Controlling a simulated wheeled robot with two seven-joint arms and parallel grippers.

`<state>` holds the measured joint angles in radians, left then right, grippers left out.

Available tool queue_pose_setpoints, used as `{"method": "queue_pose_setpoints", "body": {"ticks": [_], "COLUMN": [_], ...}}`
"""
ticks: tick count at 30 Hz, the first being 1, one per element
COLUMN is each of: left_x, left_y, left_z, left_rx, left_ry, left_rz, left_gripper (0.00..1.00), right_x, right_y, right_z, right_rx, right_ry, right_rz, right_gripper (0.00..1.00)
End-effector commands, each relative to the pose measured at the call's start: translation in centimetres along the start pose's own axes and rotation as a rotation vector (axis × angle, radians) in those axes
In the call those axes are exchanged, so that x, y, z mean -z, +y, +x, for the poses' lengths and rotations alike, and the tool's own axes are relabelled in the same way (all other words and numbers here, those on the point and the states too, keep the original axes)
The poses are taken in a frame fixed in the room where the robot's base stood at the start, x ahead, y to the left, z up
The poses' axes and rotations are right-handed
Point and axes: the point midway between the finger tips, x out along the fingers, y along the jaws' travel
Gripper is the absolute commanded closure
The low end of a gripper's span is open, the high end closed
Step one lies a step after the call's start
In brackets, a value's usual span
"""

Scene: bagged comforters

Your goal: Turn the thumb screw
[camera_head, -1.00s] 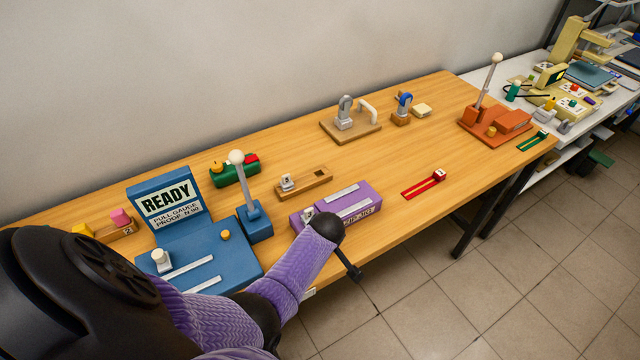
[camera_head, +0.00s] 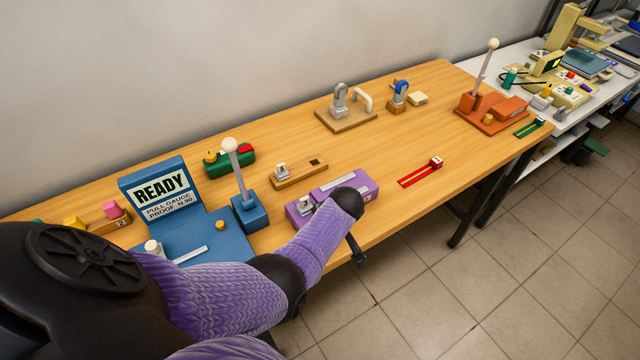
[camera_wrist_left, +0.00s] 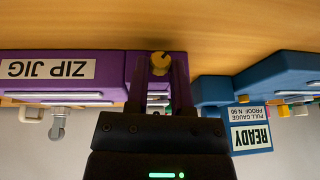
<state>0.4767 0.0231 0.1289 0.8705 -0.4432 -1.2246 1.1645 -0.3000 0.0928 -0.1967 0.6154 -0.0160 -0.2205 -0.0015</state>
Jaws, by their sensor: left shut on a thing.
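The purple zip jig (camera_head: 357,187) sits at the front edge of the wooden table, partly hidden by my left arm. In the left wrist view its labelled side (camera_wrist_left: 48,69) appears upside down. A small round brass-coloured knob (camera_wrist_left: 160,63), which looks like the thumb screw, shows at the jig between my fingertips. My left gripper (camera_wrist_left: 159,75) is shut on this knob. Its fingers are hidden in the head view. My right gripper is in neither view.
The blue pull gauge with its READY sign (camera_head: 158,190) stands left of the jig, beside a blue lever block (camera_head: 249,214). A wooden block (camera_head: 298,174) lies behind the jig. A red slide (camera_head: 420,172) lies to the right, with bare tabletop around it.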

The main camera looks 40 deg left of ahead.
Motion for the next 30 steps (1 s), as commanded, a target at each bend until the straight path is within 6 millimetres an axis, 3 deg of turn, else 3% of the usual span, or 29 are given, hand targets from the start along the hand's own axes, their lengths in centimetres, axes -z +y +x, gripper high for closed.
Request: {"method": "queue_pose_setpoints", "body": {"ticks": [1, 2, 6, 17, 24, 30], "left_x": [-0.1, -0.1, -0.1, 0.0, 0.2, 0.0], "left_y": [0.0, 0.0, 0.0, 0.0, 0.0, 0.0], "left_z": [0.1, 0.1, 0.1, -0.8, -6.8, -9.7], "left_rx": [0.001, 0.001, 0.0, -0.002, -0.005, -0.002], "left_ry": [-0.004, -0.004, -0.003, -0.002, -0.002, -0.002], "left_rz": [0.0, 0.0, 0.0, 0.0, -0.002, 0.0], "left_gripper": [1.0, 0.67, 0.37, 0.36, 0.36, 0.36], "right_x": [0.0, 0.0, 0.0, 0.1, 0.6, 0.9], "right_y": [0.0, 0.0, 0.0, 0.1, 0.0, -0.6], "right_z": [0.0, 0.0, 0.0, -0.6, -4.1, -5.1], "right_rx": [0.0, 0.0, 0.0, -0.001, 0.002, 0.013], "right_ry": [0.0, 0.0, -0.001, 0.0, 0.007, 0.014], "right_rz": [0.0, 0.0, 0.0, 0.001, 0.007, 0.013], "right_gripper": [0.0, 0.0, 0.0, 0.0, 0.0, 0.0]}}
